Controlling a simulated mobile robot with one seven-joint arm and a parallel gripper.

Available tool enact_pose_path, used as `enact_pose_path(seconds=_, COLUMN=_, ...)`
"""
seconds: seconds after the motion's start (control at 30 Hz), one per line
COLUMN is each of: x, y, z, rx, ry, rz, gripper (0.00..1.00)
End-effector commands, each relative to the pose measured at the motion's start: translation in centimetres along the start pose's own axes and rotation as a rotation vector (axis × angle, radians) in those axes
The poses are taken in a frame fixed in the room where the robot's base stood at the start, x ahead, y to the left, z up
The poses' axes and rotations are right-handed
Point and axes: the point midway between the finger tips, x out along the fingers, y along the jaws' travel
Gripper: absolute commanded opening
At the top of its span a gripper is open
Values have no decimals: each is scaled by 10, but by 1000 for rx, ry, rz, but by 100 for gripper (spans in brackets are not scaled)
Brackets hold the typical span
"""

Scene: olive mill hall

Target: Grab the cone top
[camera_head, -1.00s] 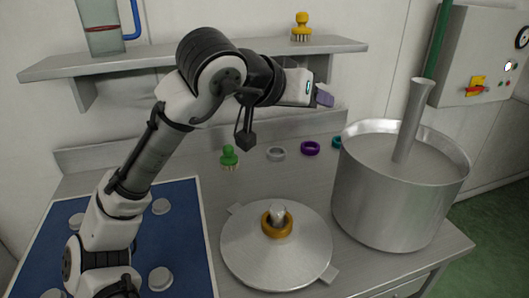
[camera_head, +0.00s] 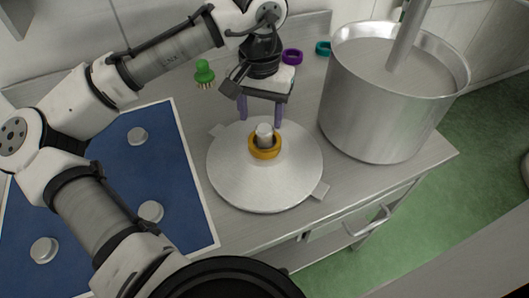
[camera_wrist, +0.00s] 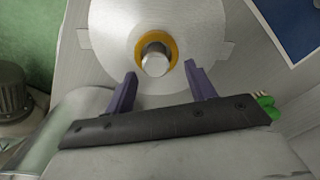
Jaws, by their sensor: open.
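The cone top (camera_head: 228,167) is a wide, shallow metal cone with side tabs, lying on the steel bench. It has a metal knob (camera_head: 264,135) at its peak with an orange ring (camera_head: 265,149) around the knob's base. My gripper (camera_head: 262,114) is open and empty, its two purple fingers pointing down just behind the knob and above the back of the cone. In the wrist view the cone (camera_wrist: 110,25), knob (camera_wrist: 155,62) and orange ring (camera_wrist: 172,46) lie ahead of the fingers (camera_wrist: 160,86), with the knob roughly between their lines and not gripped.
A large steel pot (camera_head: 375,105) with an upright tube stands to the right of the cone. A green brush (camera_head: 204,71) and purple ring (camera_head: 292,57) are behind. A blue mat (camera_head: 170,192) with several grey discs lies left. The bench's front edge is close to the cone.

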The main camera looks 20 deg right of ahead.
Motion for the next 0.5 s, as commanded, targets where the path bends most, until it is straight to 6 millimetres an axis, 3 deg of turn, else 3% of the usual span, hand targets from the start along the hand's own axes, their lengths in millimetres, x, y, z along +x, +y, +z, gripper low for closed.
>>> enact_pose_path(seconds=0.5, x=53, y=8, z=-3, rx=2, ry=1, rz=1, gripper=55)
